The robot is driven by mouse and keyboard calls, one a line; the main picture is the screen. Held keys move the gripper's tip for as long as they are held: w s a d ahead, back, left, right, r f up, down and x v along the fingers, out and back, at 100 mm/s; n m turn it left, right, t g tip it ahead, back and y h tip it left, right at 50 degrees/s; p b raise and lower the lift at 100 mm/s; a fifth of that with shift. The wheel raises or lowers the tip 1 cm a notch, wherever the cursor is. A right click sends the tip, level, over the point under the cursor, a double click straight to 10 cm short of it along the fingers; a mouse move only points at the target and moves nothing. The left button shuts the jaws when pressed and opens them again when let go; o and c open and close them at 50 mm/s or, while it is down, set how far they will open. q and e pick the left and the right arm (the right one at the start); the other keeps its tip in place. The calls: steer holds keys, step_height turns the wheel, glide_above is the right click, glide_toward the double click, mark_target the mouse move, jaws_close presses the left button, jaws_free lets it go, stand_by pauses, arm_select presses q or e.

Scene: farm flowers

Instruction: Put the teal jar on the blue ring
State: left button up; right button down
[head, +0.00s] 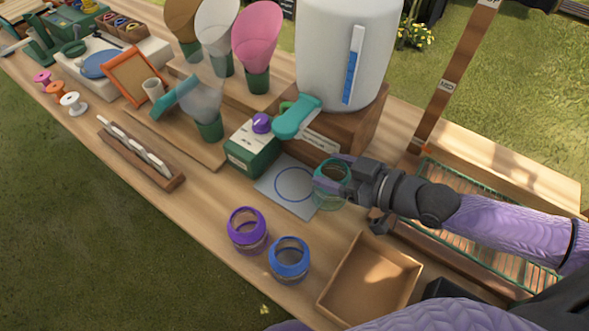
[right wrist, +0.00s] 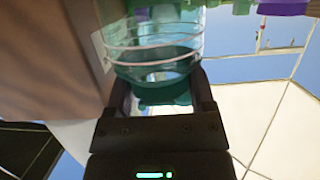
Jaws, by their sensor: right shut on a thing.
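The teal jar (head: 330,194) is clear-walled with a teal collar. My right gripper (head: 337,172) is shut on it, coming from the right. In the right wrist view the jar (right wrist: 152,50) sits between the two fingers (right wrist: 160,98). The blue ring (head: 278,190) is drawn on a grey mat (head: 270,178) on the table. In the head view the jar overlaps the mat's right side, right of the ring's middle. I cannot tell whether its base touches the mat. My left gripper is not in view.
A purple-collared jar (head: 247,230) and a blue-collared jar (head: 289,259) stand in front of the mat. An open wooden box (head: 371,283) is at the front right. Behind the mat are a green box (head: 251,150) and a white tank (head: 325,50) with a teal tap (head: 296,117).

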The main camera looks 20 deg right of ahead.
mark_target(323, 169)
step_height(323, 169, down, 3)
steer(key=shift+r+b, duration=0.2)
steer(key=shift+b, duration=0.3)
steer(key=w+a, duration=0.1)
steer(key=w+a+r, duration=0.1)
steer(key=w, duration=0.1)
steer(key=shift+w+a, duration=0.15)
steer(key=shift+a, duration=0.1)
steer(key=shift+w+a, duration=0.25)
steer(key=shift+w, duration=0.05)
steer(key=w+a, duration=0.2)
steer(key=shift+w+a, duration=0.1)
steer(key=shift+w, duration=0.3)
steer(key=shift+s+f+b, duration=0.1)
steer(key=shift+f+b, duration=0.55)
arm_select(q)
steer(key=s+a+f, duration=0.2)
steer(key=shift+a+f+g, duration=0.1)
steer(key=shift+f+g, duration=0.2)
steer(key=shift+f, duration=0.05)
arm_select(e)
steer(key=shift+r, duration=0.1)
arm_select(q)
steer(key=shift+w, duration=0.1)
